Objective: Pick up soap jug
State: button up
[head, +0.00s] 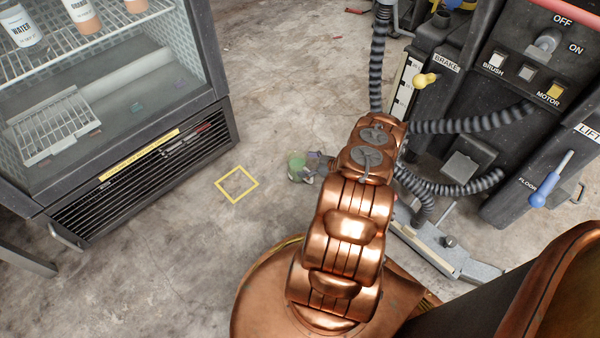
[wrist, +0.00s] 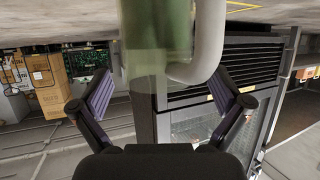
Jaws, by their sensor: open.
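The soap jug is a greenish, see-through container with a pale grey handle. In the head view, the soap jug (head: 297,166) stands on the concrete floor, just left of my arm's end and partly covered by it. In the wrist view, the soap jug (wrist: 155,35) fills the top middle, with its curved handle on the right. My gripper (wrist: 160,84) is open, one dark finger on either side of the jug's line. Nothing is held. I cannot tell how far the jug reaches between the fingertips. In the head view, my gripper (head: 317,165) is mostly hidden behind my arm.
A yellow square outline (head: 237,184) marks the floor left of the jug. A glass-door cooler (head: 150,150) with bottles stands at left. A dark floor machine (head: 480,120) with hoses and levers stands close at right. Bare floor lies between them.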

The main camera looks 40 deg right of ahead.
aim_at(299, 163)
jog(key=shift+b+x, duration=0.4)
jog(key=shift+x, duration=1.2)
jog(key=shift+d, duration=0.15)
jog(key=c, duration=1.6)
